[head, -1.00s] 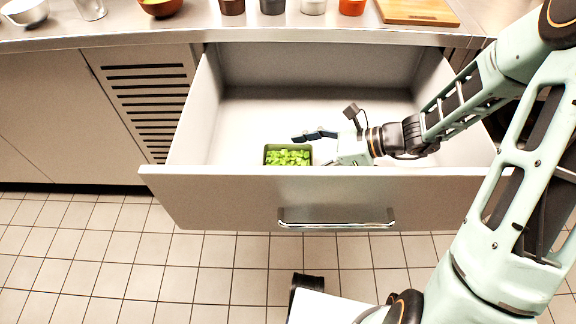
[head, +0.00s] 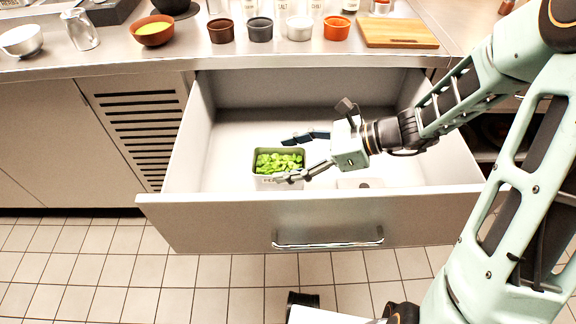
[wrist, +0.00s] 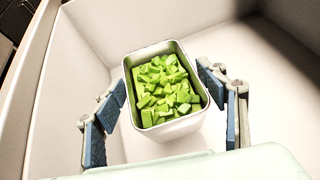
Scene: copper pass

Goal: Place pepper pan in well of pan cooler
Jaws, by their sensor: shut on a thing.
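My gripper (head: 290,158) reaches in from the right and is shut on the pan. In the wrist view the pan (wrist: 172,132) is between the two blue-padded fingers (wrist: 165,108), upright, with the peppers inside. I cannot make out the pan cooler's well for certain in either view.
A dark grey container (head: 110,12) is at the back left. The drawer walls surround the pan.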

